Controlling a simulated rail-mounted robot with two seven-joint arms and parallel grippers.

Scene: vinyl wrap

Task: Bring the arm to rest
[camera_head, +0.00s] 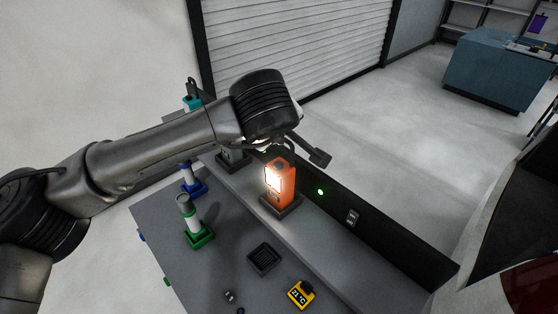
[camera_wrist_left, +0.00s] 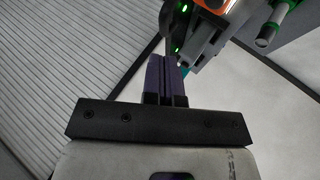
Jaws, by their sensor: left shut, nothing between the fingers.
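My left arm (camera_head: 165,135) reaches in from the left in the head view, over the grey workbench (camera_head: 160,215). Its wrist (camera_head: 265,105) is above and behind an orange device (camera_head: 284,185). In the wrist view my left gripper (camera_wrist_left: 167,75) has its purple-grey fingers together with nothing between them. In the head view the fingers are hard to make out behind the wrist. My right gripper is not in view.
The orange device, with a lit screen, stands in a dark holder. Green (camera_head: 191,222) and blue (camera_head: 189,178) stands hold cylinders nearby. A black tray (camera_head: 263,258) and yellow meter (camera_head: 300,293) lie at the front. A roller shutter (camera_head: 310,40) is behind.

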